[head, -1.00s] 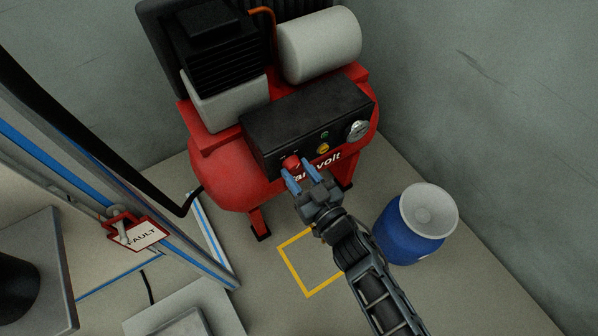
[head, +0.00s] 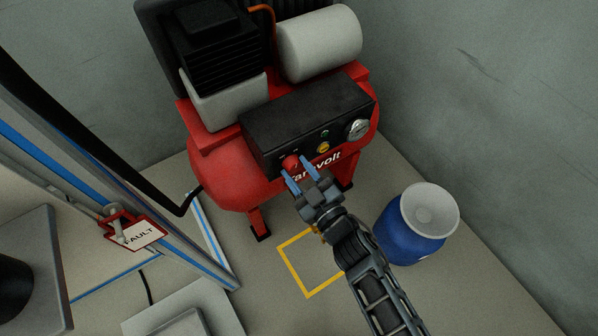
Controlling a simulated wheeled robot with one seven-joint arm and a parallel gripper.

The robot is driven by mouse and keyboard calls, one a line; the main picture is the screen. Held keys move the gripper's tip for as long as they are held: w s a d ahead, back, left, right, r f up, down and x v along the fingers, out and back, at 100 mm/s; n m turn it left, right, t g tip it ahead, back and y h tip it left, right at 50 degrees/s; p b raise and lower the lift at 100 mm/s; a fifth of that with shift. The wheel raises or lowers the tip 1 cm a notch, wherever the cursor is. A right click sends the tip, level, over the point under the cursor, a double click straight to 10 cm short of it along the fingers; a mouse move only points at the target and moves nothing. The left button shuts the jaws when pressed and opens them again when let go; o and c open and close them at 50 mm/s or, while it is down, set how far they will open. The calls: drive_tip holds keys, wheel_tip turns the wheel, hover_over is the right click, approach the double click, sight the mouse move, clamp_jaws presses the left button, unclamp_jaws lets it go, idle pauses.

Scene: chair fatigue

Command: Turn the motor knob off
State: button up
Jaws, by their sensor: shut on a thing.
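The red motor knob (head: 290,163) sits on the front of the black control box (head: 309,112) of the red compressor. My gripper (head: 297,173) is at the knob, with one blue finger at its left and lower side and the other at its right. The fingers are shut on the knob. The knob's lower part and any markings around it are partly hidden or too small to read.
A yellow button (head: 323,147), a small green light (head: 325,133) and a round gauge (head: 358,129) are right of the knob. A blue barrel (head: 408,232) stands at the right. A yellow floor square (head: 290,267) lies below. A FAULT tag (head: 138,234) hangs at the left.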

drive_tip(key=n+b, duration=0.1)
drive_tip(key=n, duration=0.3)
drive_tip(key=shift+d, duration=0.1)
drive_tip(key=shift+n+b, duration=0.3)
drive_tip(key=shift+n, duration=1.5)
drive_tip(key=o, duration=1)
drive_tip(key=shift+o, duration=0.2)
drive_tip(key=p+v, duration=0.1)
drive_tip(key=v, duration=0.6)
drive_tip(key=shift+s+d, duration=0.2)
drive_tip(key=shift+s, duration=0.15)
